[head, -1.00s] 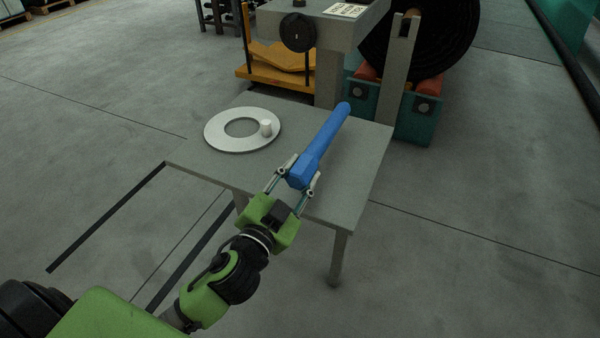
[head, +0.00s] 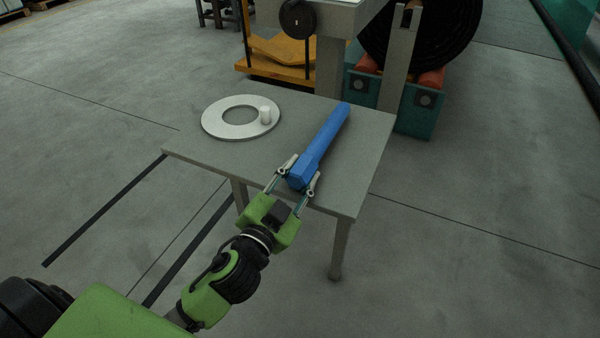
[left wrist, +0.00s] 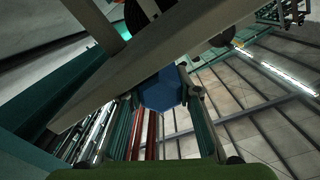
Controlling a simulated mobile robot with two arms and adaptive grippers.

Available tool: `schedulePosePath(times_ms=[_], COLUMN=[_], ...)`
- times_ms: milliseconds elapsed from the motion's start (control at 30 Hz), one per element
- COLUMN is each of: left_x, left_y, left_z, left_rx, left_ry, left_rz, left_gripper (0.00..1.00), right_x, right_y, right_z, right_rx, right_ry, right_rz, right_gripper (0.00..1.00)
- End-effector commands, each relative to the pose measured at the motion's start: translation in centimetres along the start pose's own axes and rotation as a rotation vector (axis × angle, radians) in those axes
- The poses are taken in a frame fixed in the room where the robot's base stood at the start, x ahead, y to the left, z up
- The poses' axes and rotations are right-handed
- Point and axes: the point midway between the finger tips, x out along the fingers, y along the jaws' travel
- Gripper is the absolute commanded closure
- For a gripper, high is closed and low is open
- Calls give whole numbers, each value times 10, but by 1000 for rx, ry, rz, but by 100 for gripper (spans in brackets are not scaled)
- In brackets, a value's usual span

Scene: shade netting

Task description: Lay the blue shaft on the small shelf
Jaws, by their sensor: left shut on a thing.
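The blue shaft (head: 321,144) is long, with a thicker faceted end near me and a thinner far end. My left gripper (head: 297,178) is shut on the thick near end. In the left wrist view the shaft's six-sided end face (left wrist: 162,90) shows between the two fingers (left wrist: 161,98). The grey shelf (head: 225,165), a flat top on legs, is under the shaft in the head view. The shaft points away from me, over the shelf's right half. I cannot tell whether it touches the top. My right gripper is not in view.
A grey machine post (head: 329,70) and a teal base (head: 415,117) with a black roll (head: 425,35) stand behind. The shelf's front middle is clear.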

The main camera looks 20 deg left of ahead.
Motion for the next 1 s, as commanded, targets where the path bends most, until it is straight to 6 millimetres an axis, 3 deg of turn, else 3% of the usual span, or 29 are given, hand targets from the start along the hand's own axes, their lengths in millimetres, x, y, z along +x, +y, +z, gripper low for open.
schedulePosePath(times_ms=[233, 267, 333, 767, 1000], left_x=[0, 0, 0, -5, -34], left_y=[-2, -2, -2, 2, 3], left_z=[-4, -4, -4, 5, 6], left_rx=[1, 1, 1, 0, -1], left_ry=[10, 11, 10, -10, -12], left_rz=[-4, -4, -4, 3, 5], left_gripper=[100, 67, 50, 50, 50], right_x=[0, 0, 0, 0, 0], right_y=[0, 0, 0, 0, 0], right_z=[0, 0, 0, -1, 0], right_rx=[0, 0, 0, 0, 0], right_ry=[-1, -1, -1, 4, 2], right_rz=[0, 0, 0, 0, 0], right_gripper=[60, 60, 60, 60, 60])
